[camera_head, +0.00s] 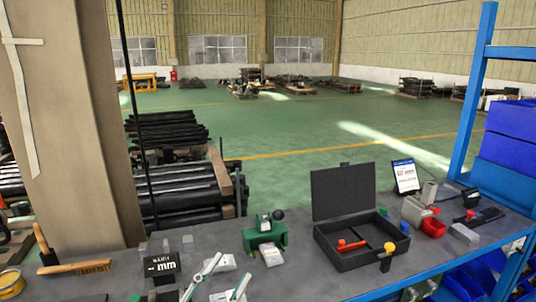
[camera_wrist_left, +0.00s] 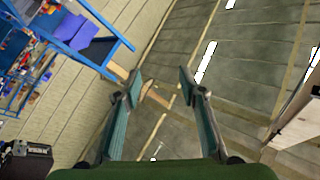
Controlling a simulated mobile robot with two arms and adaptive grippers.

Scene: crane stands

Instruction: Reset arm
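My left gripper (camera_head: 233,266) is at the bottom of the head view, over the front of the grey workbench (camera_head: 330,283). Its two fingers with green pads stand apart. In the left wrist view the same gripper (camera_wrist_left: 160,76) is open, with nothing held between the fingers. That view is tilted and shows floor, wall and blue shelving behind the fingers. My right gripper is not seen in either view.
An open black case (camera_head: 362,258) holds an orange-red piece. A blue shelf post (camera_head: 470,95) rises at right.

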